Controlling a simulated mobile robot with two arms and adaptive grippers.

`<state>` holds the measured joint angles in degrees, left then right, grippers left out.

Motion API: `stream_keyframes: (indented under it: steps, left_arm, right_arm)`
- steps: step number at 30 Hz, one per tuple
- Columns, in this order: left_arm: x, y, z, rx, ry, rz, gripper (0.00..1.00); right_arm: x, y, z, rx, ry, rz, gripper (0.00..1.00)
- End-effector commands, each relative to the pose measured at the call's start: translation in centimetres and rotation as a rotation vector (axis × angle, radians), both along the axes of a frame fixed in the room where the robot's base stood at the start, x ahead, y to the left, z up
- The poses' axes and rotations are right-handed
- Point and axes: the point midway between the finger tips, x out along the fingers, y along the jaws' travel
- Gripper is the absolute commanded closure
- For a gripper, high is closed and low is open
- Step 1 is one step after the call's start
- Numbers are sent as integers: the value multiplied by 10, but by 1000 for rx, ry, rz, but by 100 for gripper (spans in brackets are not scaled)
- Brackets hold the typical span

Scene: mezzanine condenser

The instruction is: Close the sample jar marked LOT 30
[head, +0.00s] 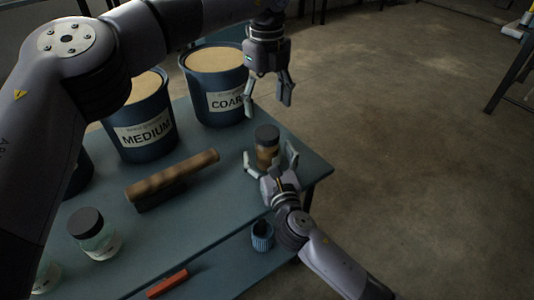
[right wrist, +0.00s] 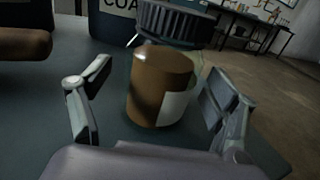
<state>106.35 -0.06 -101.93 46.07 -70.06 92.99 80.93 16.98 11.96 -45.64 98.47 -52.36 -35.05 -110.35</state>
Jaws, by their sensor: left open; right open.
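A sample jar with brown contents (head: 266,158) stands upright near the table's right corner. Its dark lid (head: 267,133) sits at its mouth; whether it is screwed down I cannot tell. In the right wrist view the jar's brown body (right wrist: 158,85) has a white label patch with no readable writing, under the ribbed dark lid (right wrist: 175,22). My right gripper (head: 270,160) is open, its fingers on either side of the jar with gaps visible in the wrist view. My left gripper (head: 268,96) is open and empty, pointing down above the jar.
Blue tubs marked MEDIUM (head: 146,132) and COARSE, partly hidden (head: 218,108), stand behind. A wooden-backed brush (head: 172,178) lies left of the jar. Another dark-lidded jar (head: 95,240) stands front left. A blue ribbed cup (head: 262,237) and an orange block (head: 167,284) are toward the front.

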Motion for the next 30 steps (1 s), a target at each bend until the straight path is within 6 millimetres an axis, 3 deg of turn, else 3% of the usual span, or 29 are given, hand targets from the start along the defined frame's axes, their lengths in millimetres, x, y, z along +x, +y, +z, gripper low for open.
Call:
stream_keyframes:
  steps: [8,30]
  left_arm:
    - [0,0,0,0,0,0,33]
    - [0,0,0,0,0,0,33]
  right_arm:
    - [1,0,0,1,0,0,18]
    - [0,0,0,0,1,0,68]
